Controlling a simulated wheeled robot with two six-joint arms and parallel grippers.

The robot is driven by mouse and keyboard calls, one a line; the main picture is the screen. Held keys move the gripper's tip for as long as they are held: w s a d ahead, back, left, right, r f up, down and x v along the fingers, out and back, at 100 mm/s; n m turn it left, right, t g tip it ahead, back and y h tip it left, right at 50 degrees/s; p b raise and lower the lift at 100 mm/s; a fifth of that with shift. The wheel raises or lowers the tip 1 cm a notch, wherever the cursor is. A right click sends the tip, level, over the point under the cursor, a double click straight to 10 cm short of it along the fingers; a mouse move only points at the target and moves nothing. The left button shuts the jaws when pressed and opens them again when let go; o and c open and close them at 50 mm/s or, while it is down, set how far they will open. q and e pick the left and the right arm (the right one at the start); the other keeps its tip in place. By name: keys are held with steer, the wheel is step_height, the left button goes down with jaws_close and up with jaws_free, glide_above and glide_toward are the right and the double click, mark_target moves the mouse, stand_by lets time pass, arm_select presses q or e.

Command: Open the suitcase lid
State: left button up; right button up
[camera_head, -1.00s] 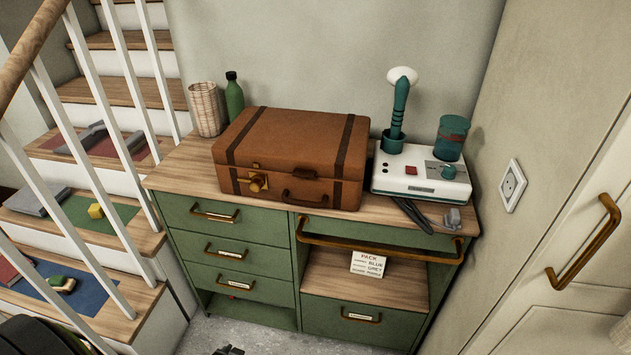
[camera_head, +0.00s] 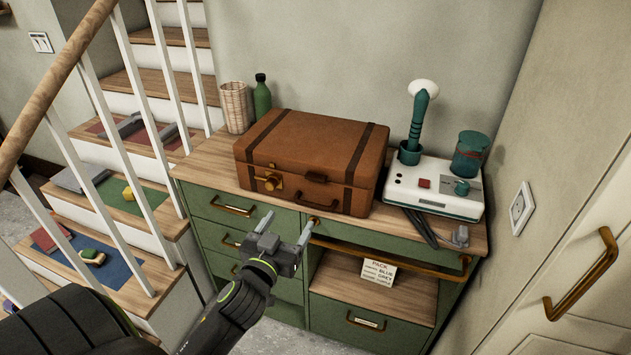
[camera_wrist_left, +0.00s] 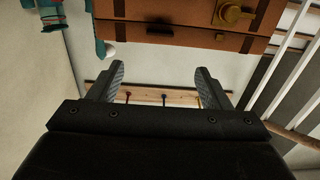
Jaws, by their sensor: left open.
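The brown suitcase (camera_head: 312,152) lies flat and shut on the wooden top of a green cabinet. It has two dark straps, a brass latch (camera_head: 270,181) at the front left and a dark handle (camera_head: 316,177) on its front face. My left gripper (camera_head: 287,228) is open and empty, in front of the cabinet drawers and below the suitcase's front. In the left wrist view the two fingers (camera_wrist_left: 159,82) stand apart, with the suitcase (camera_wrist_left: 188,38) beyond them, its latch at upper right. My right gripper is in neither view.
A white device (camera_head: 434,187) with a green stalk stands close to the suitcase's right. A wicker cup (camera_head: 235,107) and green bottle (camera_head: 262,97) stand behind left. A brass rail (camera_head: 388,257) runs along the cabinet front. A stair railing is at left, a wall at right.

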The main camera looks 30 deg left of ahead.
mark_target(314, 180)
arm_select(q)
steer(key=p+x, duration=0.2)
steer(key=x, duration=1.4)
steer(key=shift+w+p, duration=0.1)
steer(key=shift+p, duration=0.2)
